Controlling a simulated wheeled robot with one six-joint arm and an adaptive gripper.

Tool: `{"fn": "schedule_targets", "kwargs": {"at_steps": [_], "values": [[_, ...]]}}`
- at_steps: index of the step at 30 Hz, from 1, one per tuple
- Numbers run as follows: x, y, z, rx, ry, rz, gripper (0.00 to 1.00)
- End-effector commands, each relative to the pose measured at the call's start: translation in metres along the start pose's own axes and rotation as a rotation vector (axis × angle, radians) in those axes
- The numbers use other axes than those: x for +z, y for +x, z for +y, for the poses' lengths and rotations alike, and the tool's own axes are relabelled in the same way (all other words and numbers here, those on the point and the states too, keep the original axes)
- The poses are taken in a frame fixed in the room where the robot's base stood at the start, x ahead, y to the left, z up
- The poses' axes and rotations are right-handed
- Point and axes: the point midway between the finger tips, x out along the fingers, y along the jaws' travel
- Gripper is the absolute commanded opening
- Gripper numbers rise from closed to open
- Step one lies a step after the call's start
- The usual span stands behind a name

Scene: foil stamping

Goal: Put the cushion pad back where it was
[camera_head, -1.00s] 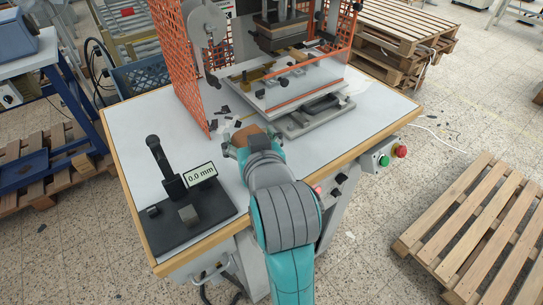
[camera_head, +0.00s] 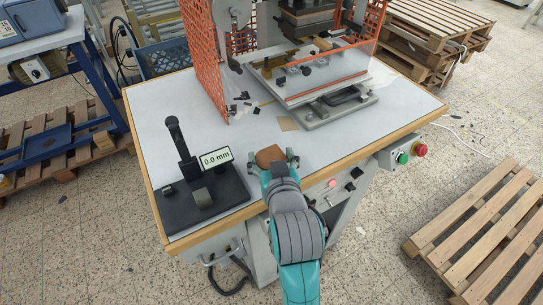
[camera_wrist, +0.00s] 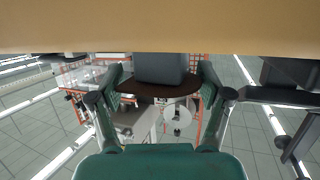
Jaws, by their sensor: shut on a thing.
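My gripper (camera_head: 273,161) is shut on a flat brown pad (camera_head: 270,154) with a rounded edge. I hold it over the front part of the table, near the front edge. In the wrist view the brown pad (camera_wrist: 160,89) spans the space between my two fingers, and a dark grey block hides part of it. A thin tan square (camera_head: 287,123) lies flat on the table beyond my gripper, apart from it. The frames do not clearly show which of these two is the cushion pad.
The stamping press with its flat bed (camera_head: 335,105) stands at the back, beside an orange mesh guard (camera_head: 205,60). A black gauge stand (camera_head: 205,200) reading 0.0 mm is at the left. Small dark pieces (camera_head: 240,100) lie by the guard. The table's front right is clear.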

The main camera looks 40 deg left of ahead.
Motion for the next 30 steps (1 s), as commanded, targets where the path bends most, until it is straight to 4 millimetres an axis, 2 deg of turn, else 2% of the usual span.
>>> {"fn": "schedule_targets", "kwargs": {"at_steps": [8, 9, 11, 23, 26, 30], "values": [[0.003, 0.001, 0.0, 0.0, 0.0, -0.001, 0.63], [0.003, 0.001, 0.0, 0.0, 0.0, 0.0, 0.87], [0.002, 0.001, 0.0, 0.0, 0.0, 0.0, 1.0], [-0.001, 0.0, 0.0, 0.0, 0.0, 0.001, 1.0], [0.0, -0.009, 0.0, 0.0, 0.0, 0.0, 1.0], [0.0, -0.033, 0.0, 0.001, 0.0, 0.001, 1.0]]}}
